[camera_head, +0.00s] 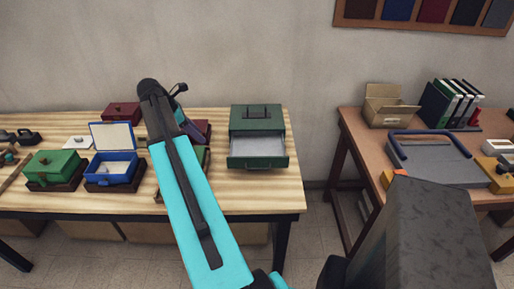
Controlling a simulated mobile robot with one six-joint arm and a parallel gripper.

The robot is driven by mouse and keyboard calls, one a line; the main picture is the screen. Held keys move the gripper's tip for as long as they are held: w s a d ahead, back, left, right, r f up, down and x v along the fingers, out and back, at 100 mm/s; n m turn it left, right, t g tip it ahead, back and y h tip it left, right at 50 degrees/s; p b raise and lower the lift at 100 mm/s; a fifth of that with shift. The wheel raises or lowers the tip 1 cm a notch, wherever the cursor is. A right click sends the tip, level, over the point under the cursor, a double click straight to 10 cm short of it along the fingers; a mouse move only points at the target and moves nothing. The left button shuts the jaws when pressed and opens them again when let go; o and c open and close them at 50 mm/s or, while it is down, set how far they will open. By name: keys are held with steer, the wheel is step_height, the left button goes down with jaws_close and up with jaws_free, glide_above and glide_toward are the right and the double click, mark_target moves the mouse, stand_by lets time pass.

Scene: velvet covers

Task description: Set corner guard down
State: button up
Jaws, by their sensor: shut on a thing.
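My cyan arm reaches up over the left table. I cannot make out a corner guard elsewhere. A green cabinet (256,118) stands right of the gripper with its grey-lined drawer (258,152) pulled out.
On the left table (255,190) are a green box (52,164), an open blue box (112,170) and a red box (122,112). Boxes behind my arm are partly hidden. The right table holds a carton (388,108), binders (450,104) and a grey device (437,158). The left table's front right is clear.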

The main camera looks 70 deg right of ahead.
steer(key=r, duration=0.2)
glide_above(259, 148)
steer(key=w+a, duration=0.1)
steer(key=w, duration=0.1)
steer(key=shift+s+a+f+m+p, duration=0.15)
steer(key=shift+s+a+m+p, duration=0.1)
steer(key=shift+m+p, duration=0.15)
steer(key=shift+f+p, duration=0.8)
steer(key=shift+f, duration=2.35)
steer(key=shift+f, duration=0.1)
steer(key=shift+f+p, duration=0.55)
steer(key=shift+f, duration=1.25)
steer(key=shift+f, duration=0.1)
steer(key=o, duration=0.7)
steer(key=shift+o, duration=0.2)
